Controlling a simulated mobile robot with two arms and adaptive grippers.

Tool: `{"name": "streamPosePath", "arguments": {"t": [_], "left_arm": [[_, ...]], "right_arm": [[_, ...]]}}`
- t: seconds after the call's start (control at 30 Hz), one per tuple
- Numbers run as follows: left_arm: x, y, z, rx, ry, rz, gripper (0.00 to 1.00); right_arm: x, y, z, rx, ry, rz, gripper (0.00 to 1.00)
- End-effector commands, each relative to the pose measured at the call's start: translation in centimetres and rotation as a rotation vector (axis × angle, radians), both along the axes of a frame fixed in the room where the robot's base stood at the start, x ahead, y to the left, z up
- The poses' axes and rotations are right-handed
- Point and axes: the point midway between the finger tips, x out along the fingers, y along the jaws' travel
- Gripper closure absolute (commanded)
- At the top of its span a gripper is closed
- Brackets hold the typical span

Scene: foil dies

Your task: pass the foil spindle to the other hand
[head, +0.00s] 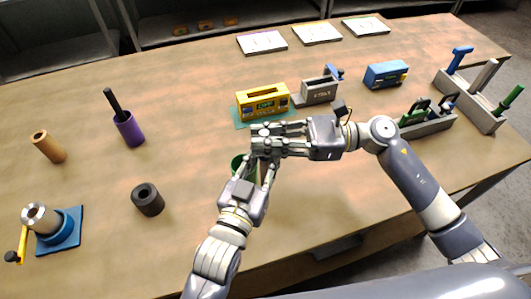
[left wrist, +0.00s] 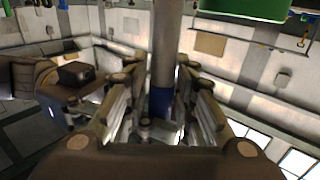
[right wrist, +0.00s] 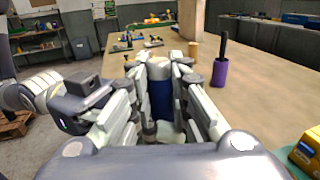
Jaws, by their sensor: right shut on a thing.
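The foil spindle shows in the left wrist view as a grey rod with a blue section (left wrist: 164,50), between the left fingers. My right gripper (head: 270,138) is shut on it, with its blue part (right wrist: 160,98) between the fingers in the right wrist view. My left gripper (head: 262,172) is just below the right one in the head view, pointing up at it. Its fingers are open on both sides of the rod, with a gap beside it. In the head view the hands hide most of the spindle.
A green cylindrical thing (head: 237,162) is partly hidden behind the left gripper. A yellow device (head: 263,101) stands just behind the hands. A black hollow cylinder (head: 148,200) and a purple cup (head: 129,129) with a black stick stand left. The front middle is clear.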

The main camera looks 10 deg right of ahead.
Motion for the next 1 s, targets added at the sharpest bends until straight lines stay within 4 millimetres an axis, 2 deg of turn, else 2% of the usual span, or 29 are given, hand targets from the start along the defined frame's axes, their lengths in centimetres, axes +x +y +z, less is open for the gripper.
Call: {"name": "streamPosePath", "arguments": {"t": [0.03,0.07,0.17,0.2,0.27,0.3,0.67,0.77,1.0], "left_arm": [[0.0,0.0,0.0,0.0,0.0,0.0,0.95],[0.0,0.0,0.0,0.0,0.0,0.0,1.0],[0.0,0.0,0.0,0.0,0.0,-0.001,1.0],[0.0,0.0,0.1,-0.001,-0.002,-0.001,1.0],[0.0,0.0,0.1,-0.001,-0.002,-0.001,1.0],[0.0,0.0,0.1,-0.001,-0.002,-0.001,1.0],[0.0,0.0,0.1,-0.001,-0.002,0.0,1.0],[0.0,0.0,0.1,-0.001,-0.002,0.0,1.0],[0.0,0.0,0.1,-0.001,-0.002,0.0,1.0]], "right_arm": [[0.0,0.0,0.1,0.001,-0.001,0.0,1.0],[0.0,0.0,0.1,0.001,-0.001,0.0,1.0],[0.0,0.0,0.1,0.001,-0.001,0.0,1.0],[0.0,0.0,0.1,0.001,-0.001,0.0,0.77],[0.0,0.0,0.1,0.001,-0.001,-0.001,0.63],[0.0,0.0,0.1,0.001,-0.001,-0.001,0.6],[0.0,-0.3,0.0,-0.001,0.001,-0.001,0.6],[0.0,-1.3,-0.1,-0.003,0.002,-0.002,0.6],[-0.4,-6.3,-0.1,-0.004,0.002,-0.003,0.6]]}}
